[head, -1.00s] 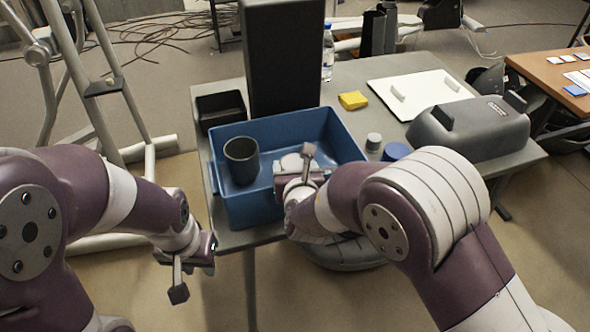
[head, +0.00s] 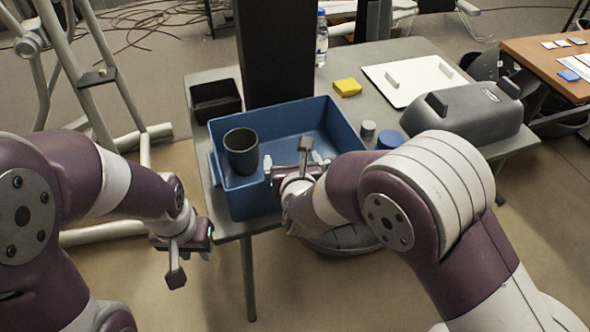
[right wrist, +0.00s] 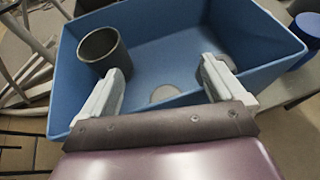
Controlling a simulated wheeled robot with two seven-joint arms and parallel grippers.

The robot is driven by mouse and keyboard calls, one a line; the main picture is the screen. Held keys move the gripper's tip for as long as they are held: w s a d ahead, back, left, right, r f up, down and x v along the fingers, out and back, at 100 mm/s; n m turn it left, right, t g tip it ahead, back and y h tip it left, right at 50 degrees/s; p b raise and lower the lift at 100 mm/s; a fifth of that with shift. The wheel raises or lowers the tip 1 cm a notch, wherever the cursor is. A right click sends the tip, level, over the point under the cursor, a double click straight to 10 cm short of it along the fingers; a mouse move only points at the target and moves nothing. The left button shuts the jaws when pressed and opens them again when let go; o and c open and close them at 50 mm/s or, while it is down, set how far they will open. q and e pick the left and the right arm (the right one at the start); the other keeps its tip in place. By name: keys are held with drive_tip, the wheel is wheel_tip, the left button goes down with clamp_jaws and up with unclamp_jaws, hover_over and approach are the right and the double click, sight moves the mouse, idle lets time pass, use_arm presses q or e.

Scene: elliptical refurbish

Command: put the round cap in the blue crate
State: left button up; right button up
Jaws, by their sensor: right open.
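The blue crate (head: 250,205) stands on the grey table; it fills much of the right wrist view (right wrist: 165,45). A pale round disc (right wrist: 165,93), which looks like the round cap, lies inside the crate near its near wall. It is partly hidden behind my right gripper (right wrist: 163,70). My right gripper is open, with one finger on each side of the disc in that view, and no contact shows. In the head view, my right gripper (head: 292,165) is over the crate's near right part, and no cap is distinguishable there. My left gripper (head: 205,240) is outside the crate, its fingers unclear.
A dark cup (head: 241,152) stands in the crate's left part. A black bin (head: 215,102) and a tall black box (head: 273,50) stand behind. A small grey cylinder (head: 367,130), a blue round container (head: 390,140), a yellow block (head: 347,87) and a grey case (head: 465,115) are at right.

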drive_tip(key=a+v, duration=0.1)
drive_tip(key=v, duration=0.9)
drive_tip(key=s+d+f+m+g+h, duration=0.2)
drive_tip(key=d+m+g+h, duration=0.1)
drive_tip(key=d+m, duration=0.45)
drive_tip(key=s+d+f+m+g+h, duration=0.1)
drive_tip(key=d+f+m+g+h, duration=0.2)
drive_tip(key=d+m, duration=0.5)
drive_tip(key=s+d+m+g+y, duration=0.1)
drive_tip(key=s+m+g+y, duration=0.1)
drive_tip(key=m, duration=0.8)
drive_tip(key=s+d+f+m+g+y, duration=0.1)
drive_tip(key=s+m, duration=0.4)
drive_tip(key=m, duration=0.6)
drive_tip(key=g+y+p, duration=0.1)
drive_tip(key=g, duration=0.1)
drive_tip(key=shift+d+g+y, duration=0.3)
drive_tip(key=shift+d+g, duration=0.05)
drive_tip(key=shift+g, duration=0.05)
